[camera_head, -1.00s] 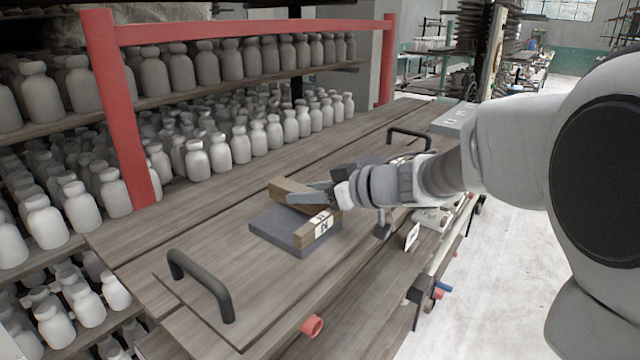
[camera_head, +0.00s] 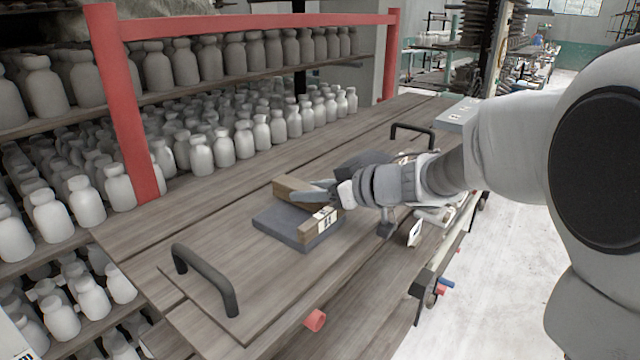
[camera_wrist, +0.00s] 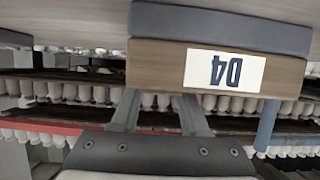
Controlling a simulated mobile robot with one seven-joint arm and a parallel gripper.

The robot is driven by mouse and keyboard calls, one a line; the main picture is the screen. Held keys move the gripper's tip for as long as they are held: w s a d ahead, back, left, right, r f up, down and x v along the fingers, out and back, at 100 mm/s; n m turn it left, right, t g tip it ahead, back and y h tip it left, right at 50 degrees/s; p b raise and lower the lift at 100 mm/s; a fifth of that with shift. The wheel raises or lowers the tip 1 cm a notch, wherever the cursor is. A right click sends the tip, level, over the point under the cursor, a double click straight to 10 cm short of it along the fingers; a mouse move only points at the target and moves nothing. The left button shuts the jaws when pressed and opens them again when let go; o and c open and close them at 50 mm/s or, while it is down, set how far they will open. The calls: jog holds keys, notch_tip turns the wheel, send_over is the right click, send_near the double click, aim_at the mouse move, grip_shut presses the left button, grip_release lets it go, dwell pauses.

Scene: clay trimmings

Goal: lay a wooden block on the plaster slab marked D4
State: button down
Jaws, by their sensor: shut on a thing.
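The dark grey plaster slab (camera_head: 282,224) lies flat on the wooden board. A wooden strip (camera_head: 307,234) along its right side bears a white label; in the wrist view the label (camera_wrist: 224,70) reads D4, upside down. The wooden block (camera_head: 290,187) is over the far part of the slab. My gripper (camera_head: 312,197) reaches in from the right and is shut on the block. In the wrist view the fingers (camera_wrist: 158,112) run up behind the labelled strip, which hides their tips and the block. I cannot tell whether the block touches the slab.
Black handles stand at the board's near end (camera_head: 205,280) and far end (camera_head: 412,132). A red frame (camera_head: 128,110) and shelves of many pale bottles (camera_head: 245,140) stand to the left and behind. The board between slab and near handle is clear.

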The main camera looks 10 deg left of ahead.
dwell(0.3)
jog(key=shift+c, duration=1.7)
grip_release()
jog(key=p+v, duration=0.2)
jog(key=v, duration=1.5)
jog(key=w+d+r+m+t+h, duration=0.4)
jog(key=w+d+r+t, duration=0.1)
jog(key=d+r+t, duration=0.15)
jog(key=s+d+m+t+h, duration=0.25)
jog(key=d+m+h, duration=0.25)
jog(key=d+h, duration=0.25)
jog(key=s+a+f+m+g, duration=0.1)
jog(key=s+f+g, duration=0.4)
jog(key=s, duration=0.5)
jog(key=s+a+f+m+g, duration=0.1)
jog(key=s+a+f+g, duration=0.1)
jog(key=s+f+g, duration=0.3)
jog(key=s+f, duration=0.4)
jog(key=s, duration=0.2)
jog(key=shift+a+f+m, duration=0.35)
jog(key=shift+a+m, duration=0.05)
